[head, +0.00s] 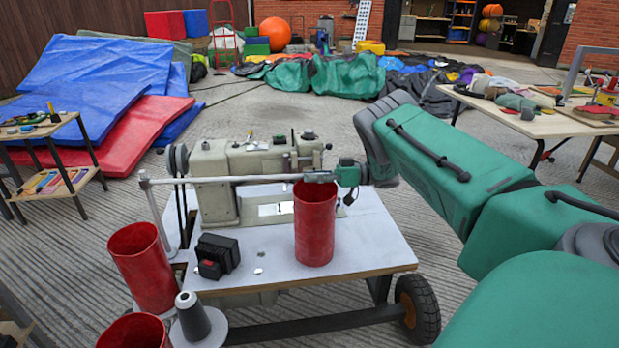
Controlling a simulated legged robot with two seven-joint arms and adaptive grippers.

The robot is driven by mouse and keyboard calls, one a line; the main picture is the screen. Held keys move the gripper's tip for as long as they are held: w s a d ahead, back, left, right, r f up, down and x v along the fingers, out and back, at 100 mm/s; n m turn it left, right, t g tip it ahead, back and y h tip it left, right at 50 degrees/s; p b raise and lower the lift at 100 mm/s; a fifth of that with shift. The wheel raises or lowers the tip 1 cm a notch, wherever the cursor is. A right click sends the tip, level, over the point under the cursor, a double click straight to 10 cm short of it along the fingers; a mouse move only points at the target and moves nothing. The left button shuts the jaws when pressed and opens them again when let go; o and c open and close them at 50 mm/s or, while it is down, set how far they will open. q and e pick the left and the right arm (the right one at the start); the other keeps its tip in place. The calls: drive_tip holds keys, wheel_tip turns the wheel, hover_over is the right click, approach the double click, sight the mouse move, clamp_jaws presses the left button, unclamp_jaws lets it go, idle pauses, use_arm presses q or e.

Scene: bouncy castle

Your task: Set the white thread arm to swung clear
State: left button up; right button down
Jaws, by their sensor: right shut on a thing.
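The white thread arm (250,180) is a pale bar on an upright post at the left of the sewing machine. It reaches to the right across the front of the cream sewing machine (215,165), roughly level, with a grey end piece above a red tube. My right gripper (336,177), green and dark, is at the bar's right end and shut on it; its fingertips are small and hard to make out. My left gripper is not in view.
A red tube (315,225) stands on the machine's white table (370,235), just below the bar's end. A black switch box (217,257) sits at the left. More red tubes (145,265) and a thread cone (194,316) stand nearer. A cluttered table (550,122) is at right.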

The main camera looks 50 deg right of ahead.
drive_tip(key=c, duration=1.6)
unclamp_jaws()
drive_tip(key=shift+d, duration=0.15)
drive_tip(key=shift+o, duration=0.2)
drive_tip(key=shift+s, duration=0.1)
drive_tip(key=v, duration=1.1)
drive_tip(key=shift+s+d, duration=0.25)
drive_tip(key=shift+f, duration=0.1)
drive_tip(key=shift+d, duration=0.1)
